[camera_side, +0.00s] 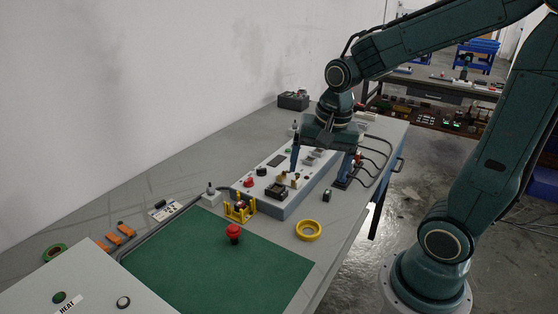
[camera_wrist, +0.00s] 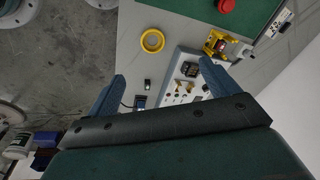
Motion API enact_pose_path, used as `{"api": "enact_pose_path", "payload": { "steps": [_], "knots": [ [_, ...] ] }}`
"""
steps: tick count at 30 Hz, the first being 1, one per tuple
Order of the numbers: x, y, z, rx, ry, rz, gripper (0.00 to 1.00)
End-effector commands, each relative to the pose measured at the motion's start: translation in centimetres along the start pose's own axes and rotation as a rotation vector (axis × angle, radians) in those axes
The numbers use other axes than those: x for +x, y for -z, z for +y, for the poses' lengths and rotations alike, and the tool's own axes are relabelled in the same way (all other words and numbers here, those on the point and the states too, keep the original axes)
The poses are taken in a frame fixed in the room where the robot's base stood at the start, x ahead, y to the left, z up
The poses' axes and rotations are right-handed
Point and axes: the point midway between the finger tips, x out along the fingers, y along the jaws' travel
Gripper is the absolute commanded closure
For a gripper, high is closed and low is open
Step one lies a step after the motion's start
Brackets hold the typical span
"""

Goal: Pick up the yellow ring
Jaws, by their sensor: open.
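The yellow ring (camera_side: 308,230) lies flat on the grey table, to the right of the green mat and near the table's right edge. In the wrist view the yellow ring (camera_wrist: 152,41) shows beyond the fingertips, above the gap between them. My gripper (camera_side: 322,165) is over the control box, behind the ring in the side view, with its fingers pointing down. The two blue fingers (camera_wrist: 160,72) are spread wide with nothing held between them. The ring is apart from the gripper and fully visible.
The grey control box (camera_side: 285,210) with knobs and buttons stands under my gripper. A yellow holder (camera_side: 239,211), a red button (camera_side: 233,233) and a small black block (camera_side: 327,196) are close by. The green mat (camera_side: 215,275) is largely clear. Cables (camera_side: 375,160) run at the right.

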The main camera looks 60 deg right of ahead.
Motion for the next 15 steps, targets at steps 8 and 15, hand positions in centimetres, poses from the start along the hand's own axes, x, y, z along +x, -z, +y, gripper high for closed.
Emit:
{"api": "enact_pose_path", "payload": {
  "steps": [8,15],
  "knots": [
    [5.0,2.7,0.1,0.385,-0.103,-0.050,0.13],
    [7.9,4.0,0.6,0.608,-0.163,-0.065,0.13]
  ]
}}
